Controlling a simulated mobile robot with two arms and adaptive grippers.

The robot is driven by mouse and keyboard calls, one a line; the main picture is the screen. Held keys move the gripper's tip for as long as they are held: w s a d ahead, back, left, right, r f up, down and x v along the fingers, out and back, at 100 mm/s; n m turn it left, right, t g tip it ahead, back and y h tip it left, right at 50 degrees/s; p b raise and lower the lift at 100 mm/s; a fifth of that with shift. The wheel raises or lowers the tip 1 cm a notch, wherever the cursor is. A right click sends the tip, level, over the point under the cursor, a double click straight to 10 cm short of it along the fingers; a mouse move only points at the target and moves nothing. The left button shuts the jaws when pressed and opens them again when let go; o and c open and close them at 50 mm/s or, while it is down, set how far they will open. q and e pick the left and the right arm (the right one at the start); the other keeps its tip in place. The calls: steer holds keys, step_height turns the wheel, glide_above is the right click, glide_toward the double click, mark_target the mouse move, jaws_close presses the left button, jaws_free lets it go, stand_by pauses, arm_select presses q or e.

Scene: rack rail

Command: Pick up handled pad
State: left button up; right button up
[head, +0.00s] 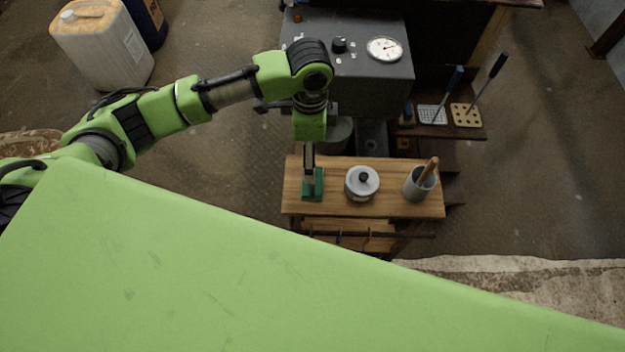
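A small green block-like thing (313,184), which looks like the handled pad, rests at the left end of the wooden board (390,207). My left arm reaches in from the left and bends straight down over it. My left gripper (309,165) is narrow in this view and ends right at the green pad, overlapping its top. The pad's handle is hidden or cannot be told apart from the gripper. I cannot tell whether the fingers are closed on it. My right gripper is not in view.
A lidded grey pot (362,182) and a grey cup with a wooden tool (419,185) stand right of the pad. Behind is a dark machine with a dial (384,49). Blue- and black-handled perforated tools (466,114) lie on a shelf at right. A white canister (103,45) stands far left.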

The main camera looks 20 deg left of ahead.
arm_select(q)
step_height(320, 180, down, 6)
steer(key=shift+f, duration=0.15)
steer(key=shift+d+f, duration=0.2)
steer(key=shift+f, duration=2.75)
steer(key=c, duration=1.3)
